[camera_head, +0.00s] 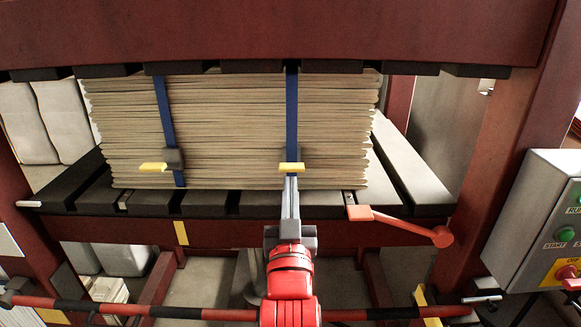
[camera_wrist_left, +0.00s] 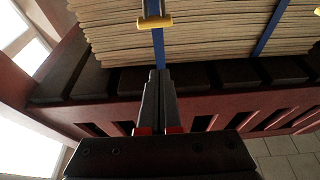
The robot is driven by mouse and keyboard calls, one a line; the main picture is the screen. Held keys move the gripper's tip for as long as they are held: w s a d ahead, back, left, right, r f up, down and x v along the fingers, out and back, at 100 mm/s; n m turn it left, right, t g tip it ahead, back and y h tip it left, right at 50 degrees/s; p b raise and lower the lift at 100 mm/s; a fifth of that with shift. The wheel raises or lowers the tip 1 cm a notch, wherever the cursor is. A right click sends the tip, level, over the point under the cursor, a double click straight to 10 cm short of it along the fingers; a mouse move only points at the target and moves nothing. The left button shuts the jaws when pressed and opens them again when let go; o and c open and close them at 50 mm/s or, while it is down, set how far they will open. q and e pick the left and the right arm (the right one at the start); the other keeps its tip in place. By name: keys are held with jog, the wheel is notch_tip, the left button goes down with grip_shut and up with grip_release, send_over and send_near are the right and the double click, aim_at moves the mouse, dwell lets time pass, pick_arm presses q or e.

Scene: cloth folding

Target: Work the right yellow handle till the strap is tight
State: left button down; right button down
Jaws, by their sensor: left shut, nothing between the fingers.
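The right yellow handle (camera_head: 291,167) sits on a dark buckle low on the right blue strap (camera_head: 292,115), which runs down the front of a stack of brown sheets (camera_head: 225,120). My left gripper (camera_head: 290,183) is shut and empty, its fingers pointing at the stack just below that handle. In the left wrist view, the closed fingertips (camera_wrist_left: 159,73) lie in line with a blue strap, below a yellow handle (camera_wrist_left: 155,23) and apart from it in the picture. I cannot tell from the head view whether they touch the handle. My right gripper is out of view.
A left yellow handle (camera_head: 152,166) sits on the left blue strap (camera_head: 164,115). Dark slats (camera_head: 210,203) support the stack, and a red beam (camera_head: 280,35) crosses above. A red lever (camera_head: 400,222) juts out at right, near a grey control box (camera_head: 530,215).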

pick_arm(q)
notch_tip(320, 180, up, 4)
jog(key=p, duration=0.5)
send_over(291, 168)
jog(key=s, duration=0.1)
notch_tip(291, 168, down, 4)
jog(key=shift+a+f+p, duration=0.1)
jog(key=shift+f+p, duration=0.1)
jog(key=shift+p, duration=0.85)
jog(key=shift+f, duration=0.15)
